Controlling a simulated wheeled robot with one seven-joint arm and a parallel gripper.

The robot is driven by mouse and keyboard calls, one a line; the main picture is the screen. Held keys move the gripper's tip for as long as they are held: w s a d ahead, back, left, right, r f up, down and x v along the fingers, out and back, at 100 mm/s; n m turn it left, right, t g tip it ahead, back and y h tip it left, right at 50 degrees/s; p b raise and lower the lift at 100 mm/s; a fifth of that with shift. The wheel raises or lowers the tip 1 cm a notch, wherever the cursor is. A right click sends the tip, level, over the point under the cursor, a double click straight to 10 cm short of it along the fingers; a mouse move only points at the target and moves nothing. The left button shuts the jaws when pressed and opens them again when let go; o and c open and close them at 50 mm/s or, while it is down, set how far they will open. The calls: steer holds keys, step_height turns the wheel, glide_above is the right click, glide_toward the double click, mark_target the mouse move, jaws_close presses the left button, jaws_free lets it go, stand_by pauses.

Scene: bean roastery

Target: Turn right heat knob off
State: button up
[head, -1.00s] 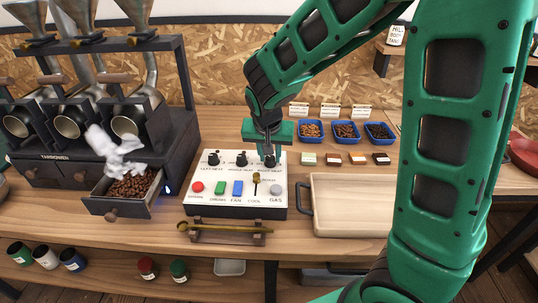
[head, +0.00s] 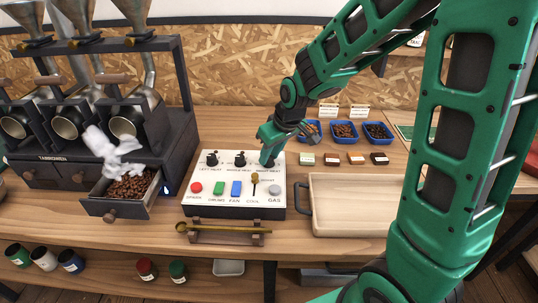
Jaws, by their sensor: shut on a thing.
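The white control panel (head: 215,200) stands on the bench, with labels and a row of three black knobs along its back. The left heat knob (head: 212,159) and middle heat knob (head: 240,159) are in plain sight. The right heat knob (head: 267,160) is at the panel's back right, above its "right heat" label, mostly hidden by my gripper. My gripper (head: 267,150) reaches down from the upper right, tilted, with its fingers shut on the right heat knob. The knob's pointer direction is hidden.
Red, green, blue and grey buttons and a brass lever (head: 254,184) sit on the panel's front half. A wooden tray (head: 350,228) lies just right. Blue bean dishes (head: 377,133) stand behind. An open drawer (head: 122,205) of the roaster is at left. A brass scoop (head: 222,229) rests in front.

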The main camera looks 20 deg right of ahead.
steer(key=shift+n, duration=0.4)
steer(key=o, duration=1)
steer(key=shift+o, duration=0.2)
steer(key=v, duration=1)
steer(key=shift+d+r, duration=0.25)
steer(key=s+d+f+m+g, duration=0.1)
steer(key=s+d+m, duration=0.2)
steer(key=s, duration=0.6)
steer(key=s+d+f+m+g, duration=0.1)
steer(key=s+d+m+g, duration=0.1)
steer(key=s+d+m, duration=0.2)
steer(key=s+d+f+m+g+h, duration=0.1)
steer(key=s+d+m, duration=0.3)
steer(key=s+d, duration=0.4)
steer(key=s, duration=0.6)
steer(key=shift+d, duration=0.2)
